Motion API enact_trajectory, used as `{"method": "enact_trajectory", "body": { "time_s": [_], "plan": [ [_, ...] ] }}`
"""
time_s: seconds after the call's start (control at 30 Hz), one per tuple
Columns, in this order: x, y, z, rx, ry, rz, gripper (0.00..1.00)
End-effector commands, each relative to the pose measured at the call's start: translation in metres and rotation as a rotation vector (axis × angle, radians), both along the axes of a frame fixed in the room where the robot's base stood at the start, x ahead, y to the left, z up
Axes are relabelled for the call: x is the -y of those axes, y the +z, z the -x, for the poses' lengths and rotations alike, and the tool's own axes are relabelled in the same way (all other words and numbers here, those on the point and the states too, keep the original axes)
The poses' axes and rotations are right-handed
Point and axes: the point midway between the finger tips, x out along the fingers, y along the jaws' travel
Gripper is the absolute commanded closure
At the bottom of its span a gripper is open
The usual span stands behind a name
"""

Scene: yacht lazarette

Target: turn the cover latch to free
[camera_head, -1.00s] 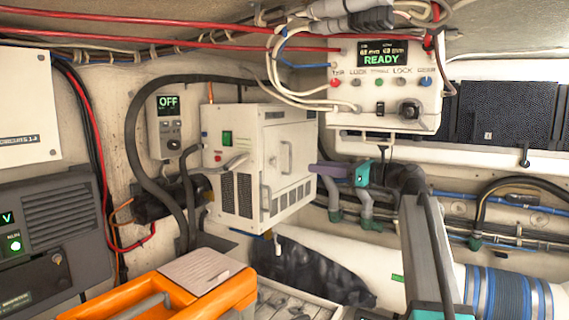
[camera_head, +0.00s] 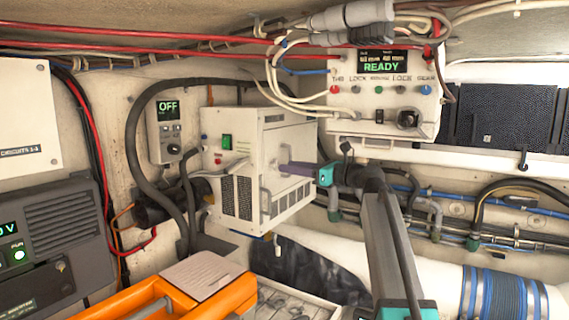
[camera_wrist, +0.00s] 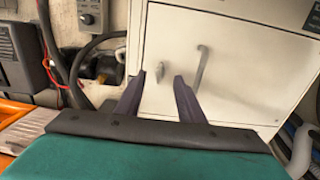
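The white equipment box (camera_head: 240,170) stands against the back wall, and its front cover (camera_wrist: 236,62) fills much of the wrist view. A small grey latch (camera_wrist: 160,71) is on the cover, to the left of a long bar handle (camera_wrist: 200,66). In the wrist view my gripper (camera_wrist: 159,80) is open, its two dark fingers apart with the latch showing between and just beyond the tips. I cannot tell whether a finger touches it. In the head view my gripper (camera_head: 287,168) reaches the cover from the right and hides the latch.
A control panel reading READY (camera_head: 382,85) hangs above right. A controller reading OFF (camera_head: 166,130) is on the wall at left. An orange case (camera_head: 238,291) lies in front below. Thick black hoses run left of the box; pipes run at right.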

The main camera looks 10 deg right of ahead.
Motion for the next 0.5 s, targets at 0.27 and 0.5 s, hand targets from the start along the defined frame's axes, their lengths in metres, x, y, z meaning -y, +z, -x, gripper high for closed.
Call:
{"method": "enact_trajectory", "body": {
  "time_s": [0.27,0.5],
  "plan": [
    [-0.024,0.001,-0.019,-0.001,0.001,0.001,0.65],
    [-0.028,0.0,-0.022,0.0,-0.001,0.001,0.65]
  ]
}}
